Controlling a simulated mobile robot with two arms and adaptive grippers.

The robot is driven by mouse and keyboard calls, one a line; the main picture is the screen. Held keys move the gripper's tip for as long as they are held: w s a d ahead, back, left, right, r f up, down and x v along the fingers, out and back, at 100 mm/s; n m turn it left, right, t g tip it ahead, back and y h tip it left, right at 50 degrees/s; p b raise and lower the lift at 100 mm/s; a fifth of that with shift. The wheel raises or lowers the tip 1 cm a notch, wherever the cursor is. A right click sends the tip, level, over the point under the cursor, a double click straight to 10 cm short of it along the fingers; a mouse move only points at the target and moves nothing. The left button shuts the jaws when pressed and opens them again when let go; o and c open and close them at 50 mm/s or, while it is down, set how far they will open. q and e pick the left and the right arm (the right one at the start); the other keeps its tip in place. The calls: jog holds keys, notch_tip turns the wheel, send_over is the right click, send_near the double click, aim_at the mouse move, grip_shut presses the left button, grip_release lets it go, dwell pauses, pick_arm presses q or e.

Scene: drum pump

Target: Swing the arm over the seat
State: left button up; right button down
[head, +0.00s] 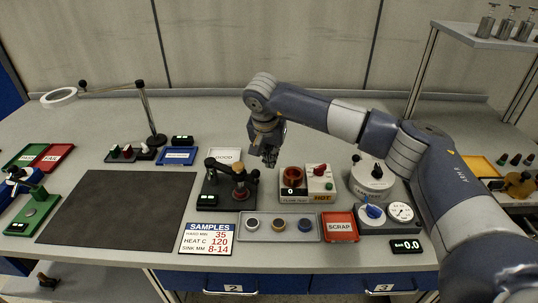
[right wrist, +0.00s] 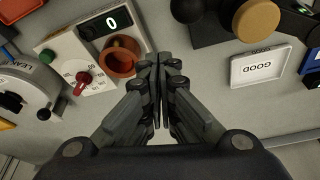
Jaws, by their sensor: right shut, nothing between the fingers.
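A small black bench device (head: 214,190) with a green display stands left of centre. Its black arm (head: 222,165) reaches right from a post, and a reddish round seat (head: 241,193) shows low at its front. Part of the device, with a tan round knob (right wrist: 256,18), shows at the top of the right wrist view. My right gripper (head: 270,158) is shut and empty, raised behind and right of the device, apart from it. It also shows in the right wrist view (right wrist: 160,68). How the arm lines up with the seat is hard to tell. My left gripper is out of view.
A sample tray (head: 277,238) and red SCRAP tray (head: 341,228) lie in front. The dark mat (head: 115,207) is clear.

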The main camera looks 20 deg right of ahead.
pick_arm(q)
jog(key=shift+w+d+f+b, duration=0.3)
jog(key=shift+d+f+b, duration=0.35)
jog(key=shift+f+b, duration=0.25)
pick_arm(e)
jog(key=w+v, duration=0.1)
jog(key=v, duration=0.9)
jog(key=shift+a, duration=0.2)
jog(key=shift+r, duration=0.1)
